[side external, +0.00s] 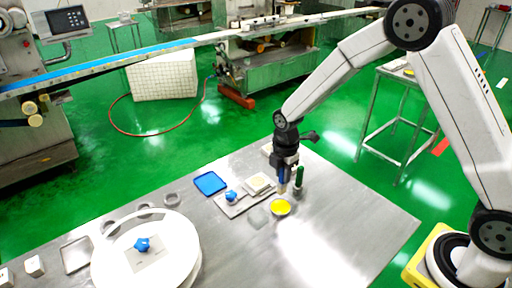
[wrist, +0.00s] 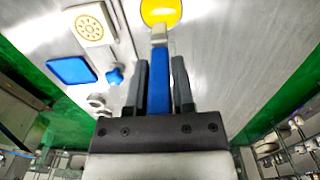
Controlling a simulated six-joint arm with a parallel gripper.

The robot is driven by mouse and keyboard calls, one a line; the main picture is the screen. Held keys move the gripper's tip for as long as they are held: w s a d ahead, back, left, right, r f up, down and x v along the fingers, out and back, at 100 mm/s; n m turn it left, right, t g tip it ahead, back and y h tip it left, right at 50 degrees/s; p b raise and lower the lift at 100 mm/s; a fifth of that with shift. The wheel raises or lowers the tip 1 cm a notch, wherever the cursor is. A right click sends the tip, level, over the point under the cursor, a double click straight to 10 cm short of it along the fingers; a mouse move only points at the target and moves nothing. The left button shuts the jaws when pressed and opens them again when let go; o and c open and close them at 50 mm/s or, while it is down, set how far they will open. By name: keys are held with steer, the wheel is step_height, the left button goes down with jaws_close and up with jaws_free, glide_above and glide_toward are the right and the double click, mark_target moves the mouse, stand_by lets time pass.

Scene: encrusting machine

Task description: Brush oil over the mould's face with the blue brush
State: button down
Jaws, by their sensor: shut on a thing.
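My gripper (side external: 285,164) is shut on the blue brush (wrist: 158,82), and the brush hangs with its pale tip down. In the wrist view my gripper (wrist: 159,66) has one dark finger on each side of the blue handle. The brush tip overlaps the edge of a round dish of yellow oil (side external: 281,207) in the wrist view; I cannot tell whether it touches. In the side view the tip is just behind and above the dish. The cream square mould (side external: 259,184) lies left of the brush, its round patterned face (wrist: 89,28) up and uncovered.
Left of the mould are a blue star knob (side external: 231,196) and a blue tray (side external: 210,183). A large white disc (side external: 180,262) lies at the front left. The steel table (side external: 365,215) is clear on the right.

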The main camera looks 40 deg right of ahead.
mark_target(282, 193)
steer(key=shift+f, duration=2.65)
steer(key=shift+f, duration=0.65)
stand_by(0.8)
steer(key=shift+r, duration=0.15)
steer(key=shift+r, duration=3.45)
steer(key=shift+r+m, duration=0.1)
steer(key=shift+m, duration=0.2)
steer(key=s+d+r+m, duration=0.2)
steer(key=s+r+m, duration=0.2)
steer(key=m, duration=1.3)
steer(key=shift+s+r, duration=0.15)
steer(key=shift+s, duration=0.5)
